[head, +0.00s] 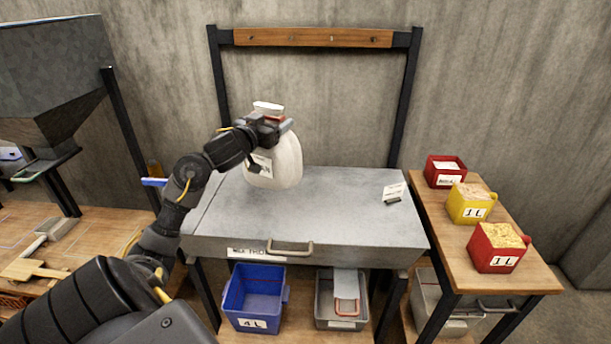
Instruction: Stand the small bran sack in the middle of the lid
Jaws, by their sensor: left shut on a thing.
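The small bran sack (287,163) is a whitish, rounded bag with a tied neck and a printed label. My left gripper (272,122) is shut on its neck and hides part of it. The sack hangs upright at the back left part of the grey metal lid (330,205). I cannot tell whether its bottom touches the lid. The lid is flat, with a handle (290,249) on its front edge. My right gripper is not in view.
A small white card (395,191) lies on the lid's right side. Red (445,172) and yellow (468,204) boxes and another red box (497,248) stand on the right bench. A blue bin (254,297) sits below. The lid's middle is clear.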

